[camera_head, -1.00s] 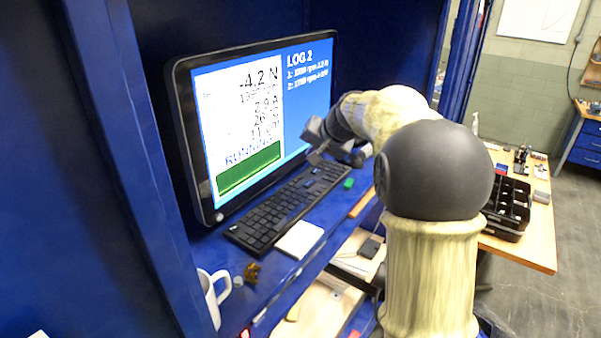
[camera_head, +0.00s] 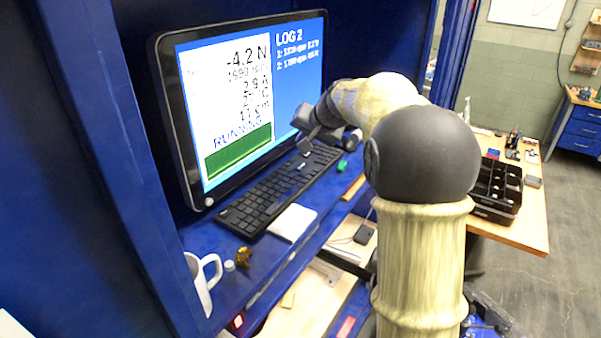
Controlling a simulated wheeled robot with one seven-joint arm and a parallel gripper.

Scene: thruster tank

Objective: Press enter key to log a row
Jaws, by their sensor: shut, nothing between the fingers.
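A black keyboard (camera_head: 270,197) lies on the blue shelf in front of the monitor (camera_head: 240,100). The single enter key is too small to make out. The screen reads "LOG 2" with two rows, -4.2 N and "RUNNING" above a green block. My gripper (camera_head: 304,148) is shut and empty, over the keyboard's far right end near the screen's lower right corner. Whether its tips touch a key cannot be told. My arm hides part of that end.
A white pad (camera_head: 292,222) lies before the keyboard, and a green item (camera_head: 342,166) lies by its right end. A white mug (camera_head: 201,280) and a small amber object (camera_head: 244,257) stand at the shelf's near left. A black organizer tray (camera_head: 497,190) is on the wooden bench at right.

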